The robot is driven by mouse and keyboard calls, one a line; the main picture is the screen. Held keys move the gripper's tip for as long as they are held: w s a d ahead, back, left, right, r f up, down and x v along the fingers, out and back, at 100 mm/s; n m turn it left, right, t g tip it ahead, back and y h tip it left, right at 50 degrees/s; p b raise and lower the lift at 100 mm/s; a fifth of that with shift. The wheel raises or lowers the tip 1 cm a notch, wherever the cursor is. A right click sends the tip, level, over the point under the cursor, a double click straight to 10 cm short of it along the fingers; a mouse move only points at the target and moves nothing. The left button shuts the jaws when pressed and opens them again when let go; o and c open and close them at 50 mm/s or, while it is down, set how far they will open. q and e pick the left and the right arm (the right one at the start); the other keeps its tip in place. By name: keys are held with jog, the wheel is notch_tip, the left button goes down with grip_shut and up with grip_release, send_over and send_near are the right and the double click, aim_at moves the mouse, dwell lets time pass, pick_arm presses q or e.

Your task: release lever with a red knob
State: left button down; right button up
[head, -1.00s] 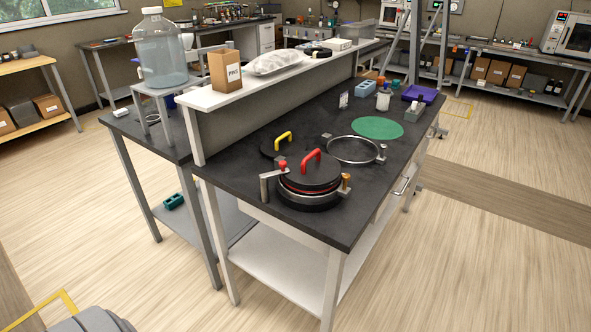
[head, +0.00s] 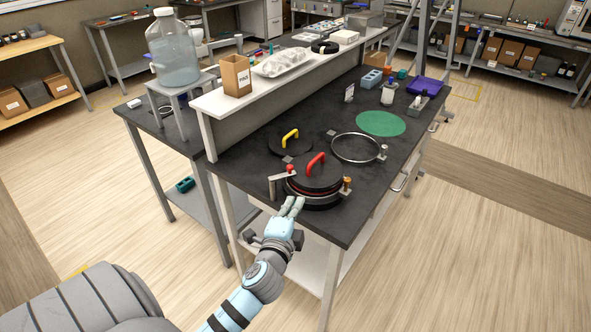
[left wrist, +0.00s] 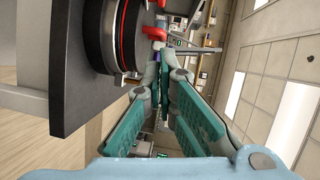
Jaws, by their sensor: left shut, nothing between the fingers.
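The release lever (head: 281,178) is a pale metal bar at the left side of a round black port lid (head: 317,174), with a red knob (head: 290,168) at its end. The lid has a red arch handle (head: 316,162) and a red ring under its rim. My left gripper (head: 294,204) is shut and empty, at the near side of the port, below the knob in the picture and apart from it. In the left wrist view the fingers (left wrist: 163,66) converge, with a red knob (left wrist: 155,33) just beyond the tips. My right gripper is out of view.
The port sits on a dark bench (head: 346,222) near its front corner. A black disc with a yellow handle (head: 290,137), an open metal ring (head: 355,148) and a green disc (head: 381,123) lie behind. A raised white shelf (head: 290,78) runs along the left.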

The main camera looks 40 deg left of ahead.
pick_arm(q)
jog(key=shift+w+f, duration=0.1)
jog(key=shift+w, duration=0.05)
send_near(297, 175)
jog(key=w+d+r, duration=0.2)
jog(key=w+r, duration=0.1)
jog(key=w+a, duration=0.1)
jog(key=w+a+f, duration=0.1)
jog(key=shift+w+a+f+b, duration=0.1)
jog(key=shift+w+a+b, duration=0.05)
jog(key=shift+a+b, duration=0.2)
jog(key=shift+w+a, duration=0.1)
jog(key=shift+a, duration=0.3)
jog(key=shift+w+f+b, duration=0.1)
jog(key=shift+b, duration=0.2)
jog(key=shift+w+n+y, duration=0.1)
jog(key=shift+n+y, duration=0.3)
jog(key=shift+w+a+n+g+y+b, duration=0.1)
jog(key=shift+w+n+g+y+b, duration=0.2)
jog(key=shift+b, duration=0.4)
